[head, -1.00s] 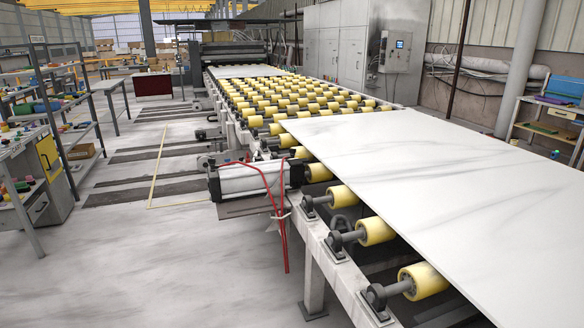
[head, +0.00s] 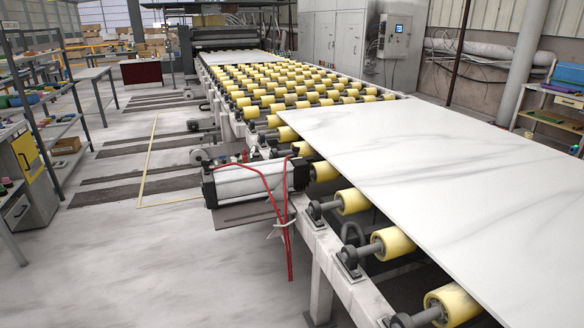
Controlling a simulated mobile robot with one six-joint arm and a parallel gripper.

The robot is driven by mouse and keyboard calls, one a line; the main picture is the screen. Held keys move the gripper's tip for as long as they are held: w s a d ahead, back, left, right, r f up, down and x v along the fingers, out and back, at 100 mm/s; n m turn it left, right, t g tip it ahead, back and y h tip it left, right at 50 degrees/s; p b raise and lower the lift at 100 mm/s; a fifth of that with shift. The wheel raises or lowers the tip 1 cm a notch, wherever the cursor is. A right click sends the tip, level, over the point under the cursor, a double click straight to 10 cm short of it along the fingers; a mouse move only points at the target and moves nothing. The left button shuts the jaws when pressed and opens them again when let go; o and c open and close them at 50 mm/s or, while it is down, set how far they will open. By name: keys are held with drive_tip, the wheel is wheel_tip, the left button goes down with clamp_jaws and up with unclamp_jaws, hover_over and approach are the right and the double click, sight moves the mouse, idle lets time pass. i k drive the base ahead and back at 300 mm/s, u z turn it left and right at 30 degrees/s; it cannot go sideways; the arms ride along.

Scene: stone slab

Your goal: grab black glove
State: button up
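I cannot make out a black glove in the head view. My gripper is not in view. A large white stone slab (head: 430,165) lies on the yellow rollers of the conveyor. Small coloured items lie on the shelves and benches at the left and right, too small to identify.
The roller conveyor (head: 340,235) runs from the near right to the far middle. A metal cylinder (head: 243,182) with red hoses juts from its left side. Shelving (head: 60,125) and a cabinet (head: 30,200) stand at left. A bench (head: 550,115) stands at right.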

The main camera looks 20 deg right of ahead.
sight(302, 170)
drive_tip(key=u, duration=0.35)
drive_tip(key=i, duration=1.55)
drive_tip(key=u, duration=0.25)
